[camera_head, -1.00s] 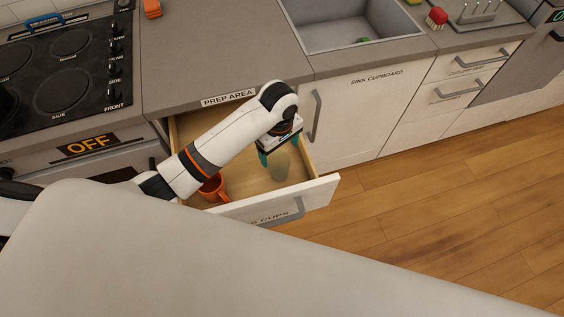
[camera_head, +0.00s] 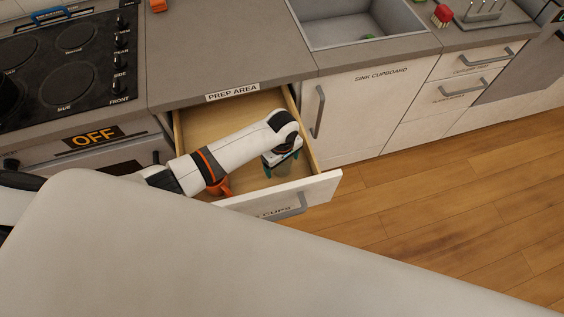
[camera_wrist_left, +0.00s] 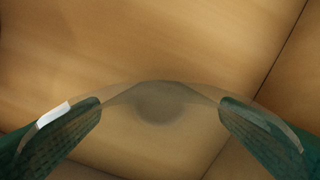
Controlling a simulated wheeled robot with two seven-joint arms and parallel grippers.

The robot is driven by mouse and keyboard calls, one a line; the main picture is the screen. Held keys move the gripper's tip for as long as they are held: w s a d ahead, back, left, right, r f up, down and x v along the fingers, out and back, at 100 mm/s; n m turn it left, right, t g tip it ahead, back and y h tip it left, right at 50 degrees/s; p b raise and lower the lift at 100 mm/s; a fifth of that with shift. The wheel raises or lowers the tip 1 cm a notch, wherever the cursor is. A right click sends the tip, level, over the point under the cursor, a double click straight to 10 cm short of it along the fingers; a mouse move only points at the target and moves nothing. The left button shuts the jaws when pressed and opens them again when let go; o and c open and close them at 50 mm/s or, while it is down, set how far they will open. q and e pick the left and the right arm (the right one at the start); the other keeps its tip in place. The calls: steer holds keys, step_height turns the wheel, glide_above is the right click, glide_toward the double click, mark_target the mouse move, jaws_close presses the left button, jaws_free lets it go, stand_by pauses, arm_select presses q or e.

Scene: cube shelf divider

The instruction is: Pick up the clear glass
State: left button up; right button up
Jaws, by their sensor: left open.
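The clear glass (camera_head: 285,172) stands in the open drawer near its front right corner, partly hidden under my left gripper (camera_head: 282,166). In the left wrist view the glass (camera_wrist_left: 160,98) shows as a faint see-through shape with a curved rim and a darker round base. The two green fingers of my left gripper (camera_wrist_left: 160,112) are spread apart, one on each side of the glass. I cannot tell whether they touch it. My right gripper is not in view.
An orange mug (camera_head: 223,187) stands in the drawer left of the glass, partly behind my left arm. The drawer front (camera_head: 318,188) and wooden sides are close around my gripper. The back of the drawer (camera_head: 225,122) is clear. The counter (camera_head: 220,50) overhangs behind.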

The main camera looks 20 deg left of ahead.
arm_select(q)
steer(key=c, duration=1.2)
steer(key=shift+r, duration=0.1)
